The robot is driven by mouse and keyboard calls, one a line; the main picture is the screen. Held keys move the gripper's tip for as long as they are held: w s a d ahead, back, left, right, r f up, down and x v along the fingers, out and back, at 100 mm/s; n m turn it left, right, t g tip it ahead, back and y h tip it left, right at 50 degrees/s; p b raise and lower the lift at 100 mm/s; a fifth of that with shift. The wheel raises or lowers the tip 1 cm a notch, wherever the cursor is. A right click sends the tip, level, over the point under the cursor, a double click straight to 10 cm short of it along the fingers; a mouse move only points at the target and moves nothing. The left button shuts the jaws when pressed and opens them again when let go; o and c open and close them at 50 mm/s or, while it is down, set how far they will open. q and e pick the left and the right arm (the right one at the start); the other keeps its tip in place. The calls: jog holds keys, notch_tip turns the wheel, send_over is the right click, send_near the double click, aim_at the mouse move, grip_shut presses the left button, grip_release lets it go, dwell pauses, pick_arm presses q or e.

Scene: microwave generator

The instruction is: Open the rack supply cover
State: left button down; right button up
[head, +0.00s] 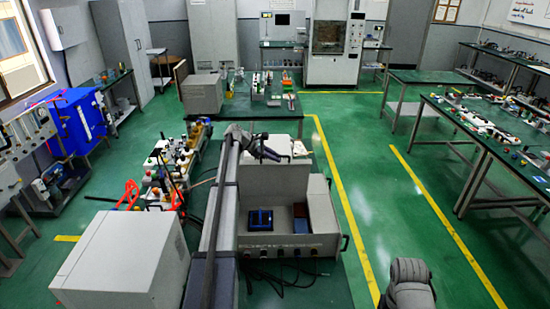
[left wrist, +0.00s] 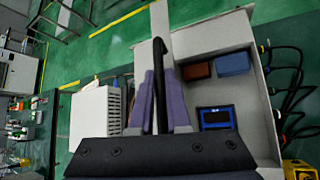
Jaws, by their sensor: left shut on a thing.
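The rack supply (head: 290,245) is a light grey box on the bench in front of me, with its inside exposed. Its cover (head: 265,190) stands raised, roughly upright, at the back of the box. My left gripper (head: 272,153) is at the cover's upper edge. In the left wrist view my left gripper (left wrist: 163,95) is shut on the cover's black handle (left wrist: 160,60), with a purple finger on each side. Inside the box are a blue-framed unit (left wrist: 215,118) and red-brown and blue blocks (left wrist: 233,64). My left arm hides the box's left side.
A white box (head: 125,255) stands at the near left. Bottles and red-handled tools (head: 165,180) crowd the bench left of my arm. Black cables (head: 285,275) lie before the rack supply. Open green floor (head: 350,125) lies behind and to the right.

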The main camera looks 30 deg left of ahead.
pick_arm(q)
jog(key=c, duration=0.9)
grip_release()
jog(key=shift+w+f, duration=0.1)
jog(key=shift+a+r, duration=0.1)
jog(key=shift+r, duration=0.1)
jog(key=p+v, duration=0.5)
jog(key=v, duration=0.2)
jog(key=shift+s+a, duration=0.2)
jog(key=shift+s, duration=0.15)
jog(key=shift+r, duration=0.1)
